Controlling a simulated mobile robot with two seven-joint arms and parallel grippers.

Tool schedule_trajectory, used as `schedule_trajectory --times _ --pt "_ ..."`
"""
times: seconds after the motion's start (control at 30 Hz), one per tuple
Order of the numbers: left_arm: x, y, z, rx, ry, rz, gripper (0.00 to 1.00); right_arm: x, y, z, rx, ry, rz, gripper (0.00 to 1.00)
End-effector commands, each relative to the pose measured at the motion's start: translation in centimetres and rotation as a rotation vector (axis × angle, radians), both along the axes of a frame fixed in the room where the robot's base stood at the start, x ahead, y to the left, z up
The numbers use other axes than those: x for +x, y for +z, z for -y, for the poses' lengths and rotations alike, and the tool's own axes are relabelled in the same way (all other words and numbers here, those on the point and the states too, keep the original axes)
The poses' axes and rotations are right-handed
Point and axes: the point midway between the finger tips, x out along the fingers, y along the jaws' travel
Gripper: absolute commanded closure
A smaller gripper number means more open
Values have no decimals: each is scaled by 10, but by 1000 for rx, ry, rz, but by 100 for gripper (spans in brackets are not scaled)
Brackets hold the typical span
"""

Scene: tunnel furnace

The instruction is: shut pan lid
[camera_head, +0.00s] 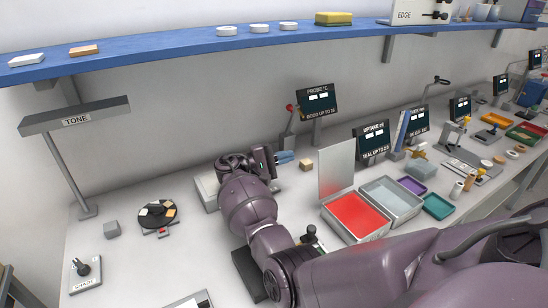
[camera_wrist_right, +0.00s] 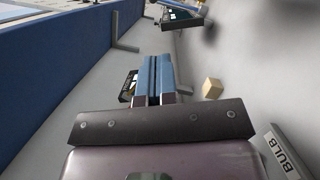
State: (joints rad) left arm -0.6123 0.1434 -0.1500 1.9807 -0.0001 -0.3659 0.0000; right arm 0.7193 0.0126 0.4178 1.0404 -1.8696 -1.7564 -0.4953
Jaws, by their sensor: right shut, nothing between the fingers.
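A shallow metal pan (camera_head: 357,219) with a red inside stands on the bench right of centre in the head view. A pale, flat lid (camera_head: 337,171) stands upright along its back left edge, so the pan is open. My right gripper (camera_head: 285,157) is left of the lid and apart from it, with its blue fingers pointing right. The same fingers show in the right wrist view (camera_wrist_right: 153,80), closed together and empty. The pan and lid cannot be made out in the wrist view. My left gripper is not in view.
A small wooden block (camera_head: 306,165) lies between my right fingertips and the lid; it also shows in the wrist view (camera_wrist_right: 212,88). A second pan (camera_head: 392,204) adjoins the red one. A screen post (camera_head: 317,130) stands behind. A blue shelf (camera_head: 180,53) runs above.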

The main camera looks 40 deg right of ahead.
Motion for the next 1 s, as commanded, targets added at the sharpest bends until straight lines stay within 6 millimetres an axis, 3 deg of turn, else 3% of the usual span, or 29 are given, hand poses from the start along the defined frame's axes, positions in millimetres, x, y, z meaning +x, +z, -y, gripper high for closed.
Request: schedule_trajectory --times 0.2,0.5,1.0 --pt "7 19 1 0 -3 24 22 -16 7 34 0 -1 1 100" --pt "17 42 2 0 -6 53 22 -42 17 45 0 1 0 100" --pt "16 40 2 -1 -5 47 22 -46 16 47 0 1 0 100"
